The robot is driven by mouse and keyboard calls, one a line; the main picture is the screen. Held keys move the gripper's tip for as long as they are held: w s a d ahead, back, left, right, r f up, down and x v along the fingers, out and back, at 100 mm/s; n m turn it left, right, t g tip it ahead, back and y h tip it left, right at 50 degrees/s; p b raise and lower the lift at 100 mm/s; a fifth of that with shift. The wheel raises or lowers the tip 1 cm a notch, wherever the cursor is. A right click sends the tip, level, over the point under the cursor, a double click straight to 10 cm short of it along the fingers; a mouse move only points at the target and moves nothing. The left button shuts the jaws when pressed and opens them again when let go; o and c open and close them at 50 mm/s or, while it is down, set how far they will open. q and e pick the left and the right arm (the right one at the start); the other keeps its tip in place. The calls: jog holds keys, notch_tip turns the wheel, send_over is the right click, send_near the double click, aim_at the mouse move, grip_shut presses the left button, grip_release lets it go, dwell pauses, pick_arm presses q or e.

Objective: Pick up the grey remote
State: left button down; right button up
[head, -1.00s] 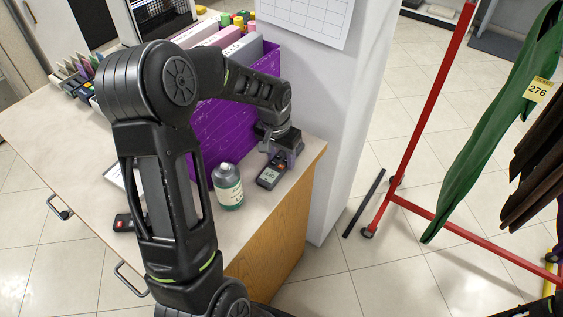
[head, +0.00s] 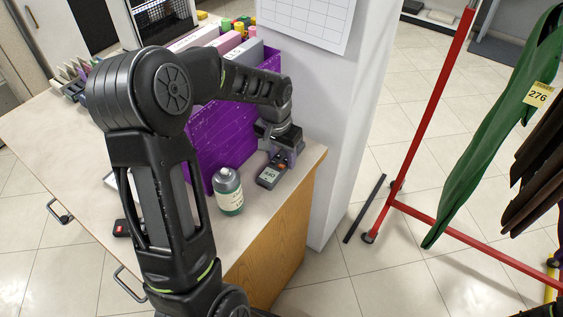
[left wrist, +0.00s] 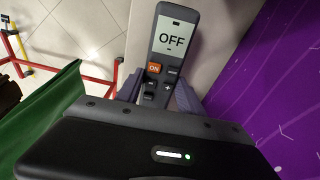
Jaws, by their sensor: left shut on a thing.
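The grey remote (head: 269,175) is near the right end of the counter, its screen end showing beyond my left gripper (head: 283,158). In the left wrist view the remote (left wrist: 173,42) has a screen reading OFF, an orange ON button and dark grey buttons. The fingers of my left gripper (left wrist: 156,92) are on both sides of its button end, shut on it. The gripper body hides the remote's near end. I cannot tell whether the remote touches the counter. My right gripper is not in view.
A bottle with green liquid (head: 228,191) stands left of the remote. A purple file box (head: 215,135) stands behind it. A dark device with a red button (head: 122,227) lies at the left. The white pillar (head: 338,150) and red rack (head: 433,100) are to the right.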

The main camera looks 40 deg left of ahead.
aim_at(282, 160)
pick_arm(q)
notch_tip(282, 160, up, 8)
jog(key=shift+f, duration=0.15)
dwell(0.6)
